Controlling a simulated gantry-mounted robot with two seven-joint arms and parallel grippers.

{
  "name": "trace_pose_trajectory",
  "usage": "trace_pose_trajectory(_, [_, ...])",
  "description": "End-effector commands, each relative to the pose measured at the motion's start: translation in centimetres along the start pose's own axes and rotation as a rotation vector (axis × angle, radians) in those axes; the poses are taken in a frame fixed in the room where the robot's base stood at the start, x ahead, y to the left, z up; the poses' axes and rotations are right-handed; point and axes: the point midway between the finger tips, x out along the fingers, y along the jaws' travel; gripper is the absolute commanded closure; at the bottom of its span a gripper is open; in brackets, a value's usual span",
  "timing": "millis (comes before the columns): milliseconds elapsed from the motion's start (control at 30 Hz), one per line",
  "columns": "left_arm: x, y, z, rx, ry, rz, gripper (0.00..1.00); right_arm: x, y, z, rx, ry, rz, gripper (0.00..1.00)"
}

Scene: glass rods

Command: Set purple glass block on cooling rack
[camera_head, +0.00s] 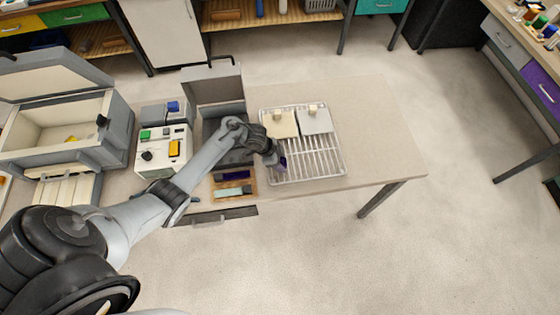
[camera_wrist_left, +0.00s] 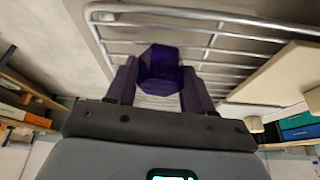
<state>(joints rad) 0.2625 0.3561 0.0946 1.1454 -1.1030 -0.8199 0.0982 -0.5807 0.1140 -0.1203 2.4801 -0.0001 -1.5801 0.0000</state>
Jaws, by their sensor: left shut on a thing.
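The purple glass block (camera_wrist_left: 160,66) is held between the fingers of my left gripper (camera_wrist_left: 160,88). In the head view only a small dark purple part of the block (camera_head: 283,162) shows beside my left gripper (camera_head: 276,161). The cooling rack (camera_head: 318,165) is a silver wire grid on the table. My left gripper is at the rack's left side, and the rack's wires (camera_wrist_left: 225,26) show behind the block in the left wrist view. Whether the block touches the wires cannot be told. My right gripper is not in view.
A cream plate (camera_head: 282,126) and a grey plate (camera_head: 315,124) cover the rack's far end; its near right part is bare. A wooden tray (camera_head: 250,191) with bars lies left of the rack. An open grey box (camera_head: 213,88) and a control box (camera_head: 150,158) stand farther left.

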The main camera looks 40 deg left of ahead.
Motion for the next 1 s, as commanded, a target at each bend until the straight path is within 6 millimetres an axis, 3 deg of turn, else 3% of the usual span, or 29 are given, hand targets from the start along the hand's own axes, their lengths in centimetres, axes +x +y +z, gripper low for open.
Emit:
trace_pose_trajectory(167, [0.3, 0.0, 0.1, 0.000, 0.000, 0.000, 0.83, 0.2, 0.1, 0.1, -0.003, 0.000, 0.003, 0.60])
trace_pose_trajectory(200, [0.2, 0.0, 0.1, 0.000, 0.000, 0.000, 0.43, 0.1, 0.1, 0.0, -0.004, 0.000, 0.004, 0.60])
trace_pose_trajectory(333, [0.2, 0.0, 0.1, 0.000, 0.000, 0.000, 0.23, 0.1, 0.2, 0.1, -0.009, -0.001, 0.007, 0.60])
trace_pose_trajectory(733, [-0.3, 0.0, 0.0, 0.000, 0.001, -0.001, 0.22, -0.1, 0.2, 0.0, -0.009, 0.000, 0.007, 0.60])
trace_pose_trajectory(1000, [-4.1, -0.1, 0.0, 0.003, 0.000, -0.003, 0.22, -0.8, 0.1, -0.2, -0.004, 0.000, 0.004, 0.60])
